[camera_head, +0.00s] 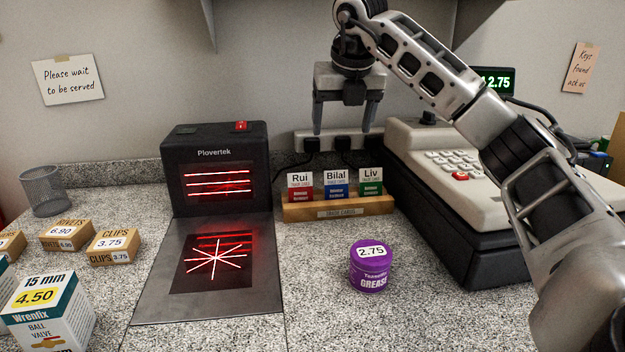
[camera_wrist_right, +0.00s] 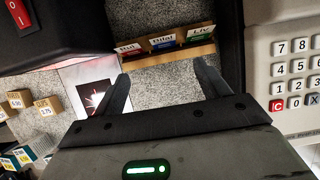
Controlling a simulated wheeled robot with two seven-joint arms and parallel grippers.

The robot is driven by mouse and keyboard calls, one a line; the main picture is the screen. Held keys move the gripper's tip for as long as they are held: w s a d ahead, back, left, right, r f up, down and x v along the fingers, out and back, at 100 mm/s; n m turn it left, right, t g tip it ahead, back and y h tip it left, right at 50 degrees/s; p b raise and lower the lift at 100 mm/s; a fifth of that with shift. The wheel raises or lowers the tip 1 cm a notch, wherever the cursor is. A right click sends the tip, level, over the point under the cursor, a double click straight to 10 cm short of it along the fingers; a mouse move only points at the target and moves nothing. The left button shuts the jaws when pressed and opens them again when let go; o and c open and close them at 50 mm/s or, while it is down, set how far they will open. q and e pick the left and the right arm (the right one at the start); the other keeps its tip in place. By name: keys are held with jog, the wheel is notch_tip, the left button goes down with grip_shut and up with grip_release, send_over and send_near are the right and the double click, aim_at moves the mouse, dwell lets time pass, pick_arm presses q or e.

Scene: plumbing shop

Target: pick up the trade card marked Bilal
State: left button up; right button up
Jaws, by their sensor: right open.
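The trade card marked Bilal (camera_head: 336,184) is white on top with a blue lower part. It stands upright in the middle of a wooden rack (camera_head: 350,211), between a red card marked Rui (camera_head: 300,186) and a green card marked Liv (camera_head: 371,181). In the right wrist view the Bilal card (camera_wrist_right: 163,42) shows beyond the fingertips, roughly between them. My right gripper (camera_head: 346,131) points down above the rack, open and empty, with its fingertips apart from the cards. My left gripper is not in view.
A black scanner (camera_head: 215,160) with red lines stands left of the rack. A cash register (camera_head: 455,190) stands to the right. A purple grease tub (camera_head: 371,266) sits in front. Small boxes (camera_head: 115,246) lie at left. A power strip (camera_head: 335,141) is behind the rack.

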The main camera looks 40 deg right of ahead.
send_near(336, 183)
jog(key=shift+x, duration=4.25)
jog(key=shift+d, duration=0.1)
jog(key=c, duration=1)
